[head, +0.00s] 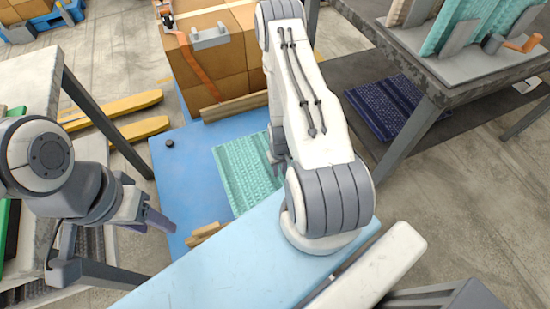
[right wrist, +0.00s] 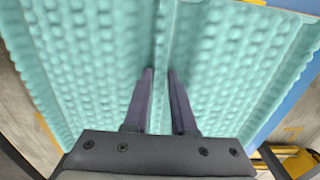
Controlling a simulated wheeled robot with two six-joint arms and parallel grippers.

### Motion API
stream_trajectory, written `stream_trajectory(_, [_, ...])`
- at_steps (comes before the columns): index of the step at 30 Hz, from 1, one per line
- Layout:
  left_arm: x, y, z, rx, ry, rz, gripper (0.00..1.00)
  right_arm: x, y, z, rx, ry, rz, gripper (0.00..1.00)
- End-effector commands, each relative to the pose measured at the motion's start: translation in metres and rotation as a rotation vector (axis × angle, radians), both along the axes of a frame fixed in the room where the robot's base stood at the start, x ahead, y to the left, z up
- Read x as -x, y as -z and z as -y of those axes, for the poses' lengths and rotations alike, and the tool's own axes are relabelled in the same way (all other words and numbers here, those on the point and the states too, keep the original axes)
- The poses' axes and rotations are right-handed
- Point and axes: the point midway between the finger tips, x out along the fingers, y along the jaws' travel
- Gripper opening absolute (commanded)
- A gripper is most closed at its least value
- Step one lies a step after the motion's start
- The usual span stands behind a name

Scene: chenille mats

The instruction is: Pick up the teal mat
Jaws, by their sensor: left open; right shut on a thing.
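The teal mat (head: 240,170) is bumpy and lies over the blue platform in the head view, its right part hidden behind my right arm. It fills most of the right wrist view (right wrist: 80,70). There my right gripper (right wrist: 160,75) is shut on a raised fold of the mat, between its two dark fingers. In the head view my right arm hides most of that gripper. My left gripper (head: 155,218) is open and empty, left of the mat and apart from it.
Cardboard boxes (head: 225,60) stand behind the mat on the blue platform (head: 175,165). A table (head: 440,75) at the right holds upright teal mats. A dark blue mat (head: 390,105) lies under it. Yellow forks (head: 125,105) lie at the left, near another table.

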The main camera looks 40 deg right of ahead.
Motion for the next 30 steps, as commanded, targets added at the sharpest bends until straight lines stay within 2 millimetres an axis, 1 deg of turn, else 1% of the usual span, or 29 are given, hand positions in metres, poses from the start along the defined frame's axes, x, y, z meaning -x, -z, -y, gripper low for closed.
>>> stream_trajectory(1, [0.0,-0.004,0.0,0.0,0.0,0.0,0.5,0.009,-0.002,-0.003,-0.002,0.001,-0.004,0.0])
stream_trajectory(3, [0.0,-0.006,0.0,0.0,0.0,0.0,0.5,0.019,-0.002,-0.005,-0.002,0.002,-0.004,0.0])
stream_trajectory(18, [0.0,-0.017,0.0,0.0,0.0,0.0,0.5,0.09,0.0,-0.023,-0.002,0.003,-0.004,0.0])
stream_trajectory(22, [0.0,-0.017,0.0,0.0,0.0,0.0,0.5,0.098,-0.001,-0.025,0.0,0.001,-0.001,0.0])
stream_trajectory(30, [0.0,-0.017,0.0,0.0,0.0,0.0,0.5,0.098,0.0,-0.025,0.0,0.001,0.0,0.0])
